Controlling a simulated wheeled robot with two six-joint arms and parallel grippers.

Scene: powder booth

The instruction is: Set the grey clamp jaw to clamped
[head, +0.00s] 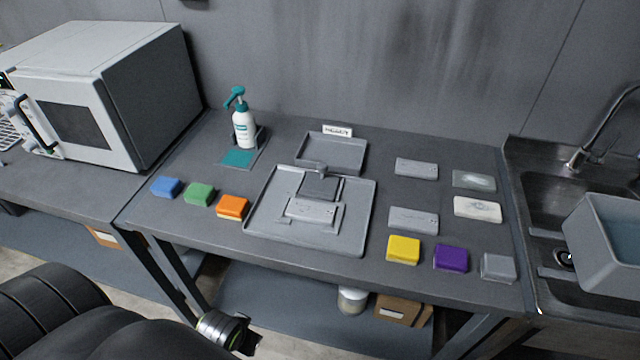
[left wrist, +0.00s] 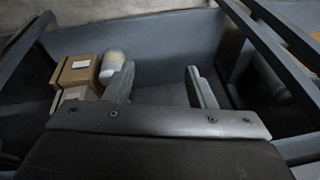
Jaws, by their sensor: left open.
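The grey clamp jaw (head: 321,187) sits on the fixture in the middle of the grey tray (head: 262,215) on the bench. A light grey block (head: 311,209) lies just in front of the jaw. I cannot tell from here whether the jaw touches the block. My left gripper (left wrist: 160,82) shows in the left wrist view with its two fingers apart and nothing between them. It is below the bench top, facing the lower shelf, well away from the clamp. My right gripper is not in view.
Blue, green and orange blocks (head: 232,207) lie left of the tray. Yellow, purple and grey blocks (head: 498,267) lie right, with several pale plates behind. A pump bottle (head: 243,128) and small tray (head: 333,153) stand at the back. The bench front edge (head: 330,262) is near my arm.

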